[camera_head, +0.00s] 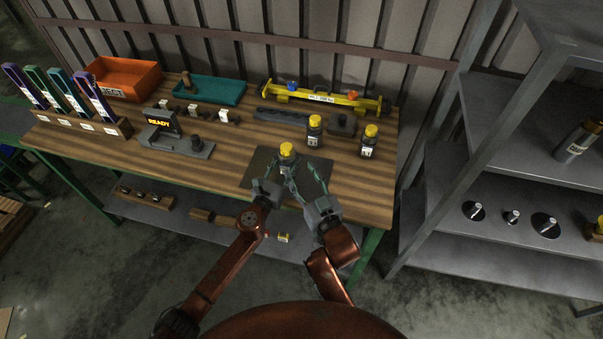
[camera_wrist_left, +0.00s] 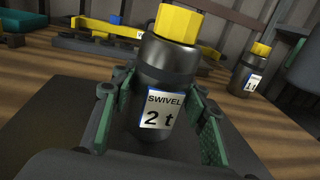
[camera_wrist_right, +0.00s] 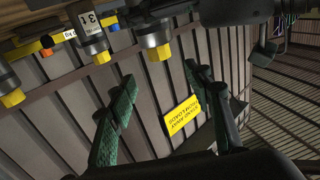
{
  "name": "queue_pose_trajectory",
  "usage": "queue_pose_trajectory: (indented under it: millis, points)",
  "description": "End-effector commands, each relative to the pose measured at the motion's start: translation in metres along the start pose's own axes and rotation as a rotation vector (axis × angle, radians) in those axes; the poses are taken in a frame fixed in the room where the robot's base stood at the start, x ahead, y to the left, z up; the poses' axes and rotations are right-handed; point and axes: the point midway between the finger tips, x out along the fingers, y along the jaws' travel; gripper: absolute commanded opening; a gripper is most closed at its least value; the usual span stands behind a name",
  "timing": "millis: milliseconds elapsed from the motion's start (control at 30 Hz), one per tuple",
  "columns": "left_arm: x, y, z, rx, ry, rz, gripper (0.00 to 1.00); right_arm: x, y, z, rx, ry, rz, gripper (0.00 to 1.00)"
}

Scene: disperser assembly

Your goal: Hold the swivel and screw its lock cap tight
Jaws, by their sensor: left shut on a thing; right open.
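The swivel, a dark cylinder with a yellow lock cap (camera_head: 287,148), stands upright over the dark mat (camera_head: 258,164) at the bench front. In the left wrist view the swivel (camera_wrist_left: 161,110) carries a "SWIVEL 2 t" label, and the cap (camera_wrist_left: 177,23) sits on top. My left gripper (camera_head: 286,169) is shut on the swivel's body, a finger on each side. My right gripper (camera_head: 304,172) is open and empty, close on the swivel's right. In the upside-down right wrist view, a yellow cap (camera_wrist_right: 158,53) shows beyond and between the spread fingertips (camera_wrist_right: 160,76).
Two other yellow-capped swivels stand behind right, one nearer the middle (camera_head: 315,131) and one farther right (camera_head: 369,142). A yellow beam (camera_head: 322,97), teal tray (camera_head: 208,90), orange bin (camera_head: 124,78) and "READY" device (camera_head: 175,140) stand farther back or left. The bench's front right is clear.

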Motion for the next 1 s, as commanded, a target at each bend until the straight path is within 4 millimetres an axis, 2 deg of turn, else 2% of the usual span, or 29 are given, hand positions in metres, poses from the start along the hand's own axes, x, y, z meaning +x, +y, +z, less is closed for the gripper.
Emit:
queue_pose_trajectory:
  millis: [133,267,433,600,700,767,900,1000]
  points:
    - [0.000,0.001,0.000,0.000,0.000,0.001,0.01,0.004,-0.005,-0.004,-0.025,0.016,-0.027,0.46]
    - [0.000,0.001,0.000,0.000,0.000,0.001,0.01,0.013,-0.022,-0.014,-0.101,0.062,-0.110,0.46]
    - [0.000,0.001,0.000,0.000,0.000,0.001,0.01,0.024,-0.048,-0.025,-0.248,0.138,-0.273,0.46]
    - [0.000,0.001,0.000,0.000,0.000,0.001,0.01,0.031,-0.055,-0.025,-0.371,0.184,-0.423,0.46]
    - [0.000,0.000,0.000,0.000,0.000,0.001,0.01,0.033,-0.047,-0.020,-0.416,0.189,-0.500,0.46]
    - [0.000,0.000,0.000,0.000,0.000,0.001,0.01,0.032,-0.038,-0.012,-0.382,0.168,-0.547,0.46]
    - [0.000,0.000,0.000,0.000,0.000,0.001,0.01,0.028,-0.005,0.004,-0.237,0.098,-0.626,0.46]
    - [0.000,0.000,0.000,0.000,0.000,0.000,0.01,0.026,0.023,0.008,-0.145,0.056,-0.648,0.46]
